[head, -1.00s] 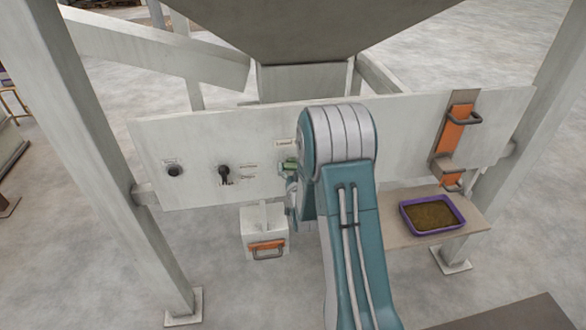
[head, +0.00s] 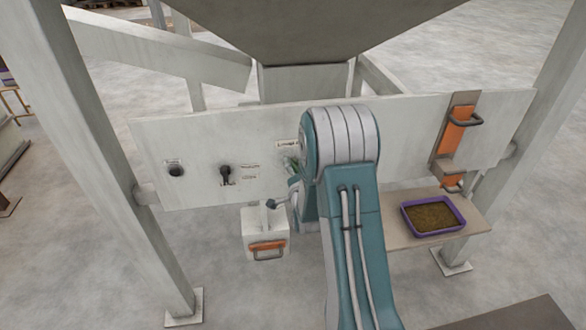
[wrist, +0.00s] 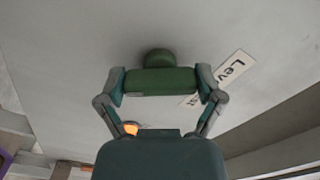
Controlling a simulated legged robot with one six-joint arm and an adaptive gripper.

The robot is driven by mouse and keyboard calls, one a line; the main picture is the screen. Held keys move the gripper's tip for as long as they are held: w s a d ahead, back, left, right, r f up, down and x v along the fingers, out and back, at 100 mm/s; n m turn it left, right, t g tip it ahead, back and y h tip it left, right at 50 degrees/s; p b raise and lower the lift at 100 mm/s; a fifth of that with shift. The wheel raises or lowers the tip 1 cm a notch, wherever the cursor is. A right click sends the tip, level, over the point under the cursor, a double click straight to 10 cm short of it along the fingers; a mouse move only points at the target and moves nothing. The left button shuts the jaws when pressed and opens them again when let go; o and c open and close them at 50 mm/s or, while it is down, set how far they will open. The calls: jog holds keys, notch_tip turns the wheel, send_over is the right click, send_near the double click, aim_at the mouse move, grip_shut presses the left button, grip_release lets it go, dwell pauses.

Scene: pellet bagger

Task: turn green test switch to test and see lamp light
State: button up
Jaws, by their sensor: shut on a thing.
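In the wrist view the green test switch (wrist: 160,82) is a wide green bar handle with a round green hub behind it, on the pale panel (wrist: 75,50). My gripper (wrist: 161,84) has one finger on each end of the bar and is shut on it. The bar lies straight across between the fingers, while the "Level" label (wrist: 236,66) beside it is tilted. In the head view my gripper (head: 290,166) is at the panel, partly hidden by my arm. A bright orange spot (wrist: 131,128) shows below the left finger; I cannot tell whether it is the lamp.
A dark round fitting (head: 176,171) and a black switch (head: 225,176) are on the panel's left. A box with an orange handle (head: 266,245) hangs below. At right are an orange slide with grey handles (head: 452,135) and a purple tray (head: 433,232) of pellets on a shelf.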

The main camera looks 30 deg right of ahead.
jog(key=shift+s+d+m, duration=0.1)
jog(key=shift+s+m, duration=0.05)
jog(key=shift+m, duration=0.15)
jog(key=o, duration=0.9)
jog(key=shift+c, duration=0.2)
jog(key=v, duration=1.2)
